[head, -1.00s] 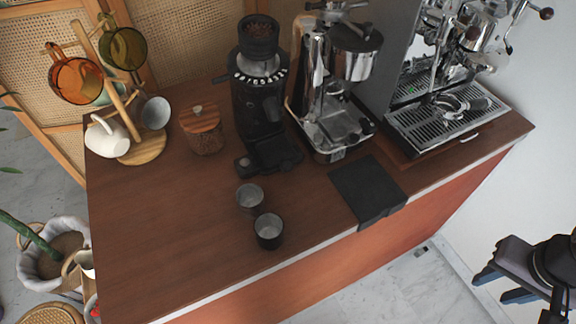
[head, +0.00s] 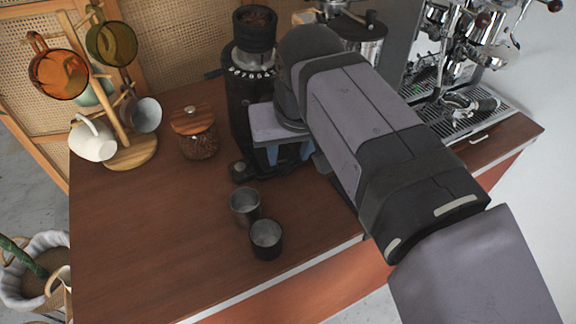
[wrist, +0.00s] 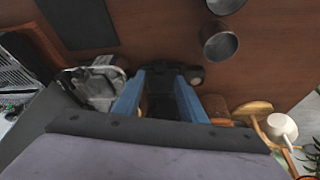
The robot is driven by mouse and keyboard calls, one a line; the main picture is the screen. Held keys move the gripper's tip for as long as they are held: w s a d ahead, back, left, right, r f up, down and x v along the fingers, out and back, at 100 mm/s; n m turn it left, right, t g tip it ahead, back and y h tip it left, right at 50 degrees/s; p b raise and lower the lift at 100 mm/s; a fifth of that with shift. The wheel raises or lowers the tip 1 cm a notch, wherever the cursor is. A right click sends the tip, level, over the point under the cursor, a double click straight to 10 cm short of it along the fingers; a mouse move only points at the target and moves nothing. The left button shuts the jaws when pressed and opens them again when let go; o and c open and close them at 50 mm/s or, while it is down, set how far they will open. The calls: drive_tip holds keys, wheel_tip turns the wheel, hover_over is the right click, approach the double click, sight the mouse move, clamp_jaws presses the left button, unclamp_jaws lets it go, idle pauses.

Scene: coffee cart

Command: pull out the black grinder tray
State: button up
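The black grinder (head: 243,105) stands near the back of the wooden counter, partly hidden by my arm in the head view. The black tray (head: 275,171) is low at the grinder's front; its edges are hard to tell from the dark base. My gripper (head: 290,158) is in front of the grinder with its blue fingers pointing down above the tray area. In the wrist view my gripper (wrist: 160,75) is open, its two fingers apart, with dark grinder parts showing between and beyond them. I cannot tell whether the fingers touch the tray.
Two metal cups (head: 245,207) (head: 266,238) stand in front of the grinder. A lidded bean jar (head: 197,135) and a mug stand (head: 131,150) are to the left. The counter's left front is clear.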

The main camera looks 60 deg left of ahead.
sight(286, 169)
drive_tip(key=shift+x, duration=3.65)
clamp_jaws()
